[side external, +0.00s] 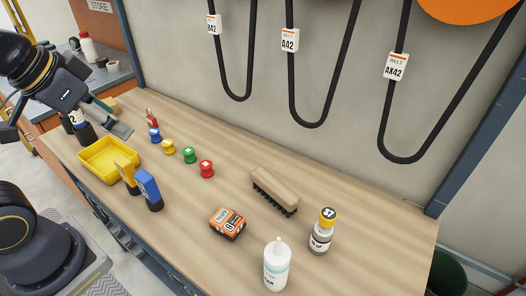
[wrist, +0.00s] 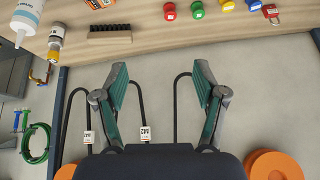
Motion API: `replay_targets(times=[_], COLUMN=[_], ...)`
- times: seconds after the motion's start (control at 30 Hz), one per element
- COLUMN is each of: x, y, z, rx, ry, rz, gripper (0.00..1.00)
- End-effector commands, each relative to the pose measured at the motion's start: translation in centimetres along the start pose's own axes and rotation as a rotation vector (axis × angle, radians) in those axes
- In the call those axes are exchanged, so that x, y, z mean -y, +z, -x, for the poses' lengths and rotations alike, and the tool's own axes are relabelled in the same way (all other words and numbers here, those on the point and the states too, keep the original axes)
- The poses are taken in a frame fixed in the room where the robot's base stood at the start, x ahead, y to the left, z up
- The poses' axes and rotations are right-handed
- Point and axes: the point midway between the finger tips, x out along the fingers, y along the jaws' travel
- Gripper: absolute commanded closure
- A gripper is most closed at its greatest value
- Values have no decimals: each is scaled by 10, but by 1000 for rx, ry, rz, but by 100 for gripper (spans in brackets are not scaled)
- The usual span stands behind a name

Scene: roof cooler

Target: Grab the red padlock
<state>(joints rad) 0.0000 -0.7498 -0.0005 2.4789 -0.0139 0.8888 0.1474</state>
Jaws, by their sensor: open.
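The red padlock (side external: 151,118) stands on the wooden bench toward its back left, just behind a blue round-topped piece. In the wrist view the padlock (wrist: 271,12) is at the top right, with its shackle partly visible. My gripper (side external: 104,105) is above the bench's left end, to the left of the padlock and apart from it. In the wrist view my gripper (wrist: 160,68) has its two teal fingers spread wide, with nothing between them.
Blue (side external: 154,135), yellow (side external: 168,147), green (side external: 189,155) and red (side external: 206,169) round-topped pieces line up beside the padlock. A yellow tray (side external: 92,163) is in front. A brush (side external: 274,188), orange box (side external: 227,223) and bottles stand right. Belts hang on the wall behind.

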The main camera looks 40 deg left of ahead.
Motion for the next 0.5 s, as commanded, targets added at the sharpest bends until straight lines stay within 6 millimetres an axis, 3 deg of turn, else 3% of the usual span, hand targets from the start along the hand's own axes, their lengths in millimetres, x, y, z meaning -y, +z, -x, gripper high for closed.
replay_targets(times=[0.1,0.27,0.37,0.5], x=[3,33,68,145], y=[-53,-116,-151,-182], z=[16,6,-13,-60], rx=[-77,-78,-58,-16], ry=[-2,-32,-49,-59], rz=[-164,-267,-293,-275], gripper=[29,29,29,29])
